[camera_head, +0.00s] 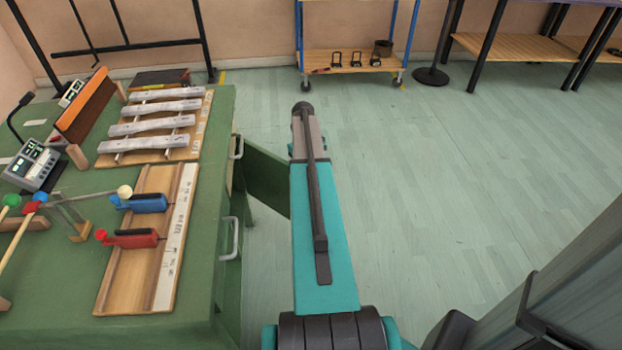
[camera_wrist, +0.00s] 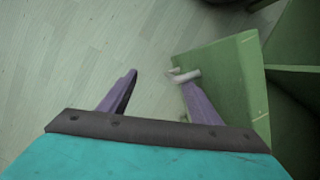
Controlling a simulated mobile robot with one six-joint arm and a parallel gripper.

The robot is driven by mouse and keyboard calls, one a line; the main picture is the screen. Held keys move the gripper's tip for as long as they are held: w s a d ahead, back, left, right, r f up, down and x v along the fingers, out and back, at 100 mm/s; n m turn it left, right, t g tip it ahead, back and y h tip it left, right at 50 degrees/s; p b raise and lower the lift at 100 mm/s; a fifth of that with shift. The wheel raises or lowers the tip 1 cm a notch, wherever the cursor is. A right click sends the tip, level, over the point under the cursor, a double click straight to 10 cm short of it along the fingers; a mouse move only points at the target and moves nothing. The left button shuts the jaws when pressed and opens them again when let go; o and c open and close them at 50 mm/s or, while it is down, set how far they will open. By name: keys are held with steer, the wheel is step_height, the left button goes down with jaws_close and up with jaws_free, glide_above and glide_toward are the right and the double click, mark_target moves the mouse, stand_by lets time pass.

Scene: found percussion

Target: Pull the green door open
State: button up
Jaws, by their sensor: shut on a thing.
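The green door (camera_head: 268,178) stands ajar, swung out from the side of the green workbench. In the wrist view the door (camera_wrist: 238,95) fills the right of centre, with open dark space behind it at the far right. A pale door handle (camera_wrist: 187,76) sticks out from its face. My gripper (camera_wrist: 155,74) has its purple fingers at the door, shut on the handle. The right finger overlaps the handle; the left finger shows over the floor, and its contact is hard to see. In the head view my arm hides the gripper and the handle.
The green workbench (camera_head: 60,285) carries a xylophone-like board (camera_head: 190,140), a wooden tray (camera_head: 120,272) and mallets. Two other pale handles (camera_head: 237,147) (camera_head: 233,238) jut from its side. A wheeled cart (camera_head: 350,61) stands at the back. The floor (camera_head: 460,190) right of my arm is clear.

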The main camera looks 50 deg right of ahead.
steer(key=shift+s+d+r+p, duration=0.25)
steer(key=shift+r+p, duration=0.1)
steer(key=shift+r, duration=0.3)
steer(key=shift+s+d+r+p, duration=0.2)
steer(key=shift+r+p, duration=0.15)
steer(key=shift+r, duration=0.3)
steer(key=shift+s+d+r+p, duration=0.15)
steer(key=shift+d+r+p, duration=0.15)
steer(key=shift+r, duration=0.35)
steer(key=shift+c, duration=0.2)
steer(key=shift+r, duration=0.2)
steer(key=shift+c, duration=0.3)
steer(key=shift+s+r+p, duration=0.1)
steer(key=shift+r+p, duration=0.2)
steer(key=shift+r, duration=0.1)
steer(key=c, duration=0.5)
steer(key=shift+d+p+v, duration=0.4)
steer(key=shift+p+v, duration=0.85)
steer(key=shift+v, duration=0.4)
steer(key=shift+d+p+v, duration=0.35)
steer(key=shift+p+v, duration=0.85)
steer(key=shift+v, duration=0.45)
steer(key=shift+d+p+v, duration=0.4)
steer(key=shift+p+v, duration=0.85)
steer(key=shift+v, duration=0.4)
steer(key=shift+f+p, duration=0.25)
steer(key=shift+p, duration=0.05)
